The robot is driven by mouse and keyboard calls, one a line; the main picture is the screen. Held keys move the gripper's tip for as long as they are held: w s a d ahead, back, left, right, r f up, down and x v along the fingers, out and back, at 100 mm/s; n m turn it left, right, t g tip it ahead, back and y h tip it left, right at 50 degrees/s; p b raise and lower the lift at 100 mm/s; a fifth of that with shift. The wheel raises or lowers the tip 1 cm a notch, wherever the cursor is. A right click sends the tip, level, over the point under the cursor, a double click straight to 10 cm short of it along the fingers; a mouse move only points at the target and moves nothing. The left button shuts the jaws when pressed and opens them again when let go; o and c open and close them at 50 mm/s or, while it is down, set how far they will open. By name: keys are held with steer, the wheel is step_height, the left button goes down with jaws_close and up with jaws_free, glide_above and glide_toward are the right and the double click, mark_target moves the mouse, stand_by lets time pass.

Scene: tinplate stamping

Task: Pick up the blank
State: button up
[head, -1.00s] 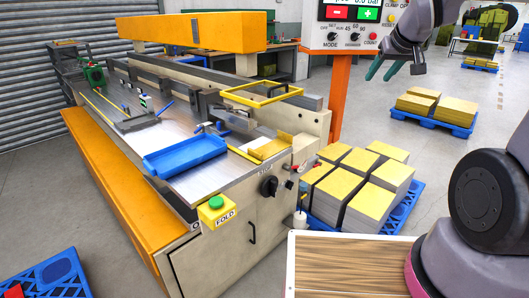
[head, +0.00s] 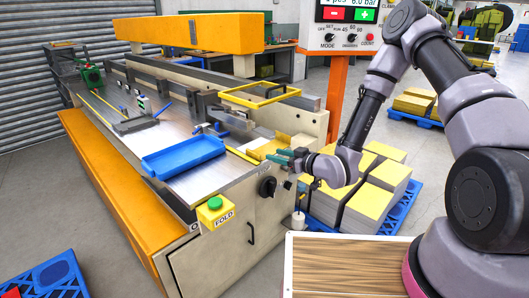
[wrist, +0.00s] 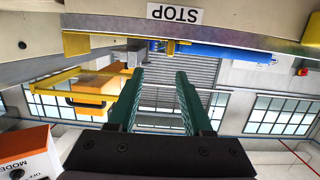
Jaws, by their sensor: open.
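A gold-yellow blank (head: 264,147) lies on the near right end of the bench machine, partly hidden by my gripper. My gripper (head: 276,157) is at the machine's right end, right by the blank's near side. Its teal fingers are open and point left in the head view. In the wrist view, which looks upside down, the two fingers (wrist: 158,75) stand apart with nothing between them. A gold-yellow edge (wrist: 88,43), perhaps the blank, shows to the upper left of the fingertips there. I cannot tell whether the fingers touch it.
A blue tray (head: 185,156) lies on the machine's worktop (head: 205,175). A black knob (head: 267,187) and a green FOLD button (head: 215,203) are on its near end. Yellow-topped stacks (head: 371,201) stand on a blue pallet right of the machine. A wooden board (head: 345,265) is in front.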

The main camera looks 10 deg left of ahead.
mark_target(256, 153)
steer(key=shift+y, duration=0.3)
steer(key=shift+s+a+f+x, duration=0.1)
steer(key=shift+s+f+x, duration=0.1)
steer(key=shift+x, duration=1.6)
steer(key=shift+s+a+f+x, duration=0.1)
steer(key=shift+s+a+x, duration=0.1)
steer(key=shift+x, duration=1.65)
steer(key=shift+s+a+f+x, duration=0.1)
steer(key=shift+s+f+x, duration=0.05)
steer(key=shift+x, duration=1.65)
jaws_close()
